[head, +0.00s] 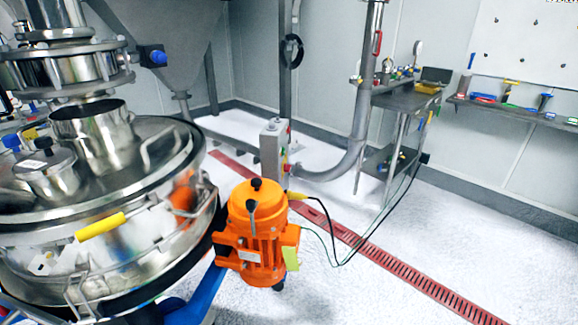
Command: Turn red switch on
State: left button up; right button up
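A grey control box (272,150) stands upright on a post near the middle of the head view, behind the orange motor. Small coloured parts show on its right side, among them a small red one (286,167) that may be the red switch. It is too small to tell its position or whether it is on. The box's lower part is partly hidden by the motor. Neither of my grippers is in view.
A large steel sifter (150,245) fills the left, with an orange motor (257,225) at its side. Cables run from the motor across the floor. A curved steel pipe (350,155) stands right of the box. The white floor (420,230) at right is clear, crossed by a red drain grate (400,272).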

aim_at(287, 168)
jog(key=i+l+u, duration=0.55)
jog(key=l, duration=0.35)
jog(key=i+l+u, duration=0.35)
jog(key=l, duration=0.4)
jog(key=i+l+u, duration=0.15)
jog(key=l, duration=0.25)
jog(key=i+l+u, duration=0.2)
jog(key=l, duration=0.2)
jog(key=k, duration=0.05)
